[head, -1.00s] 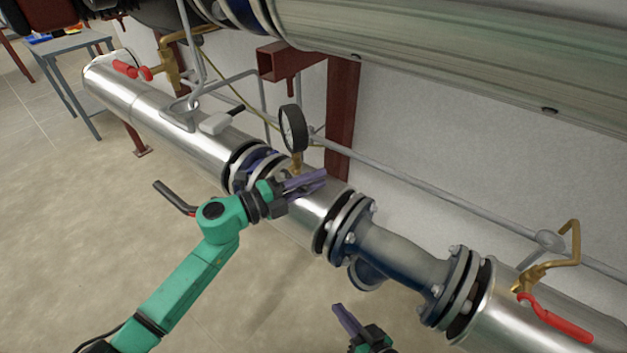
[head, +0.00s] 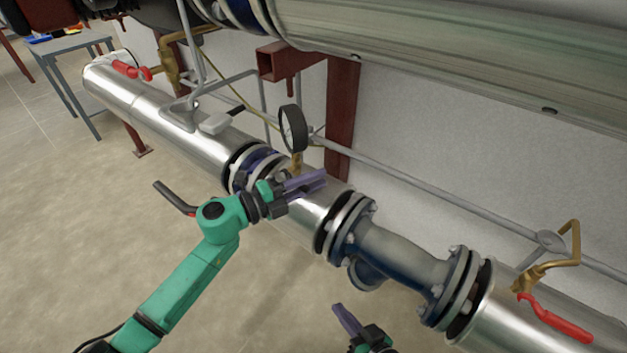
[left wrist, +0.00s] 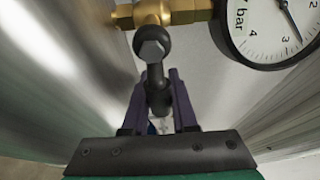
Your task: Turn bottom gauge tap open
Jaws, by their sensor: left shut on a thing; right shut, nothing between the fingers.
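The round pressure gauge (head: 293,128) stands on a brass fitting (head: 296,163) on the lower pipe. In the left wrist view the gauge face (left wrist: 270,28) is at the top right, beside the brass tap body (left wrist: 180,8). The dark tap handle (left wrist: 153,50) sticks out toward the camera. My left gripper (head: 315,182) is at the tap, just below the gauge. Its purple fingers (left wrist: 160,95) are shut on the handle, one on each side. In the head view the gripper hides the handle. My right gripper (head: 345,318) is shut and empty at the bottom, away from the pipe.
The lower pipe (head: 110,88) runs diagonally, with a blue flanged section (head: 400,252) right of the gauge. A red-handled brass valve (head: 555,315) is at lower right. A black lever (head: 175,197) sticks out left of my left arm. The floor in front is clear.

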